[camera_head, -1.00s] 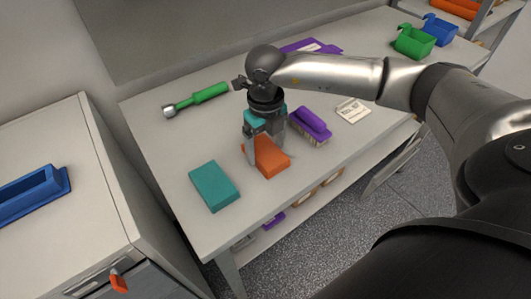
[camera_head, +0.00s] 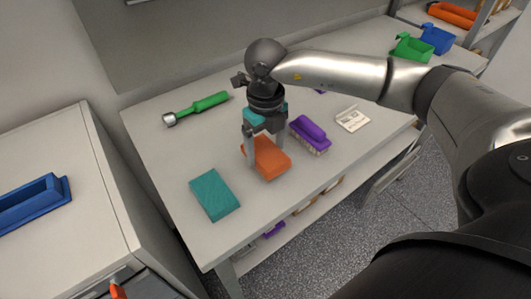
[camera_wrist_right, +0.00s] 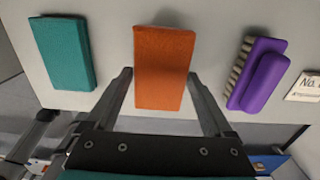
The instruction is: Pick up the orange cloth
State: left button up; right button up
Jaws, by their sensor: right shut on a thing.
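The orange cloth (camera_head: 270,158) is a thick, flat rectangular block on the white table, between a teal block and a purple brush. My right gripper (camera_head: 265,158) reaches down over it from above, one finger on each side. In the right wrist view, the orange cloth (camera_wrist_right: 164,68) lies between the two fingertips of my right gripper (camera_wrist_right: 162,76), which is shut on its long sides. I cannot tell whether the cloth is clear of the table. My left gripper is not in view.
The teal block (camera_head: 214,193) lies to the left, near the table's front edge. The purple brush (camera_head: 310,134) is close on the right, with a white card (camera_head: 352,118) beyond. A green-handled tool (camera_head: 202,104) lies behind. Green (camera_head: 411,47) and blue (camera_head: 437,38) bins stand far right.

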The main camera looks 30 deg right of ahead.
aim_at(266, 152)
notch_tip(266, 152, up, 17)
jog(key=p, duration=0.1)
jog(key=shift+p, duration=0.3)
jog(key=o, duration=0.8)
jog(key=c, duration=0.6)
jog(key=shift+c, duration=0.2)
